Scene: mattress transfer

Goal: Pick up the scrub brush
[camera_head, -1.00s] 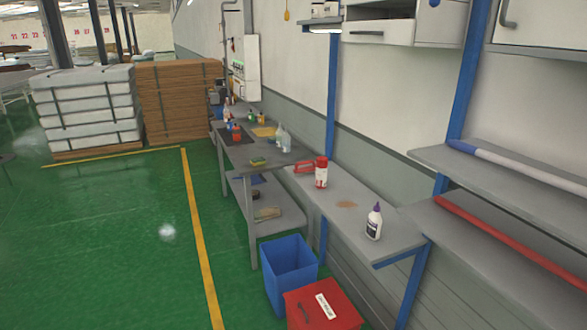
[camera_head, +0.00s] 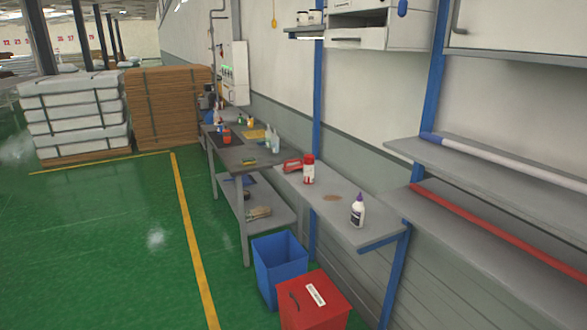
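My gripper is not in view. A tan, brush-like object (camera_head: 258,213) lies on the lower shelf of the grey workbench; it may be the scrub brush, but it is too small to be sure. A dark item (camera_head: 244,194) lies behind it on the same shelf. A small yellow-green block, perhaps a sponge (camera_head: 249,162), lies on the workbench top (camera_head: 230,158). A red object (camera_head: 292,166) lies on the grey wall shelf (camera_head: 330,212) beside a red and white canister (camera_head: 309,170).
A white bottle with a purple cap (camera_head: 357,212) stands on the wall shelf. A blue bin (camera_head: 279,262) and a red box (camera_head: 314,302) stand on the floor below. Stacked mattresses (camera_head: 75,115) and brown boards (camera_head: 168,105) stand behind. Green floor at left is clear.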

